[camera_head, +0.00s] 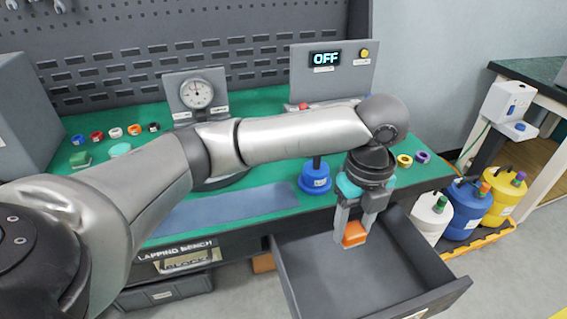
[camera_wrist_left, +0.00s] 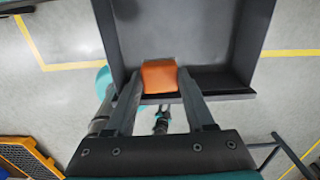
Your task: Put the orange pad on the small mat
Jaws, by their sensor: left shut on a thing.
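The orange pad (camera_head: 354,235) is a small block between the fingertips of my left gripper (camera_head: 354,228). The gripper is shut on it and points down over the open grey drawer (camera_head: 312,268). The pad also shows between the two fingers in the left wrist view (camera_wrist_left: 159,76). It looks held over the drawer's inside; its height above the floor of the drawer is hard to tell. A flat blue-grey mat (camera_head: 228,210) lies along the front of the green bench top; I cannot tell whether it is the small mat. My right gripper is not in view.
My left arm crosses above the bench. A blue weight-like object (camera_head: 315,181) stands behind the gripper. A dial gauge (camera_head: 197,94), a panel reading OFF (camera_head: 333,72) and several coloured rings line the back. Several coloured jugs (camera_head: 468,199) stand on the right.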

